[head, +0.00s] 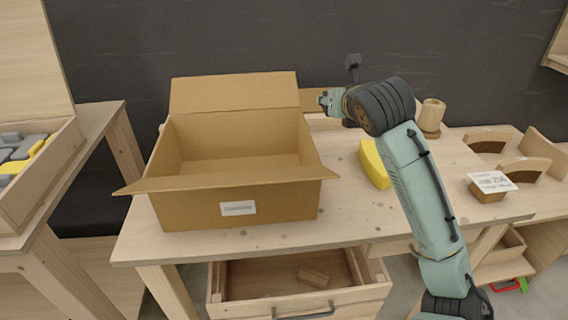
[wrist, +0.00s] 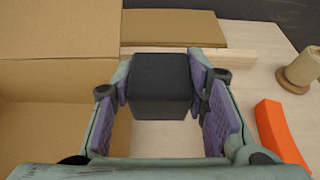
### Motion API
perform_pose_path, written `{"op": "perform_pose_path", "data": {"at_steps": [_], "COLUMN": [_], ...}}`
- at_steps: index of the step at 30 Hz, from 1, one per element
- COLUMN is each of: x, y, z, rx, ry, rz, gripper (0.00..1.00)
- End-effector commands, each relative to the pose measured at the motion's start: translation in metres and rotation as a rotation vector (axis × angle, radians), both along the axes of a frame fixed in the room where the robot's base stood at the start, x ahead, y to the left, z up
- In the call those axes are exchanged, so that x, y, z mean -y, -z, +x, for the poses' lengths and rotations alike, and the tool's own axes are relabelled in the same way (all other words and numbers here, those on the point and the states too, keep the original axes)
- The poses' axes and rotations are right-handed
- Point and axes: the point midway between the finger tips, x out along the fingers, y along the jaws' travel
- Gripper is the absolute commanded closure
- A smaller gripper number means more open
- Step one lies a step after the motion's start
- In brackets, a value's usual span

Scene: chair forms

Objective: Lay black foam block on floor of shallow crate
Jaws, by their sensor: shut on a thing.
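My gripper (head: 327,101) is above the table, just right of the open cardboard box's back corner. The wrist view shows its two purple-padded fingers (wrist: 165,105) shut on the black foam block (wrist: 160,87), one pad on each side. The block is hard to make out in the head view. No thing is clearly marked as the shallow crate. A low-walled wooden tray (head: 62,155) at the left holds several grey and yellow pieces. The cardboard box (head: 270,205) looks deep and empty, and its near wall bears a white label.
An open drawer (head: 235,308) juts out below.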

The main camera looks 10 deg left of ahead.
Motion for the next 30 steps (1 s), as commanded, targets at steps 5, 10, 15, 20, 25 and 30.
{"op": "perform_pose_path", "data": {"at_steps": [5,10,15,20,25,30], "x": [0.0,0.001,0.001,0.001,0.0,0.0], "y": [0.027,0.072,0.114,0.135,0.15,0.174], "z": [0.0,-0.001,-0.001,0.0,-0.001,-0.001], "rx": [-0.006,-0.006,-0.005,-0.003,-0.002,-0.003], "ry": [0.0,0.001,0.002,0.002,0.001,0.001], "rz": [0.003,0.007,0.006,0.003,0.004,0.004], "gripper": [0.7,0.7,0.7,0.7,0.7,0.7]}}
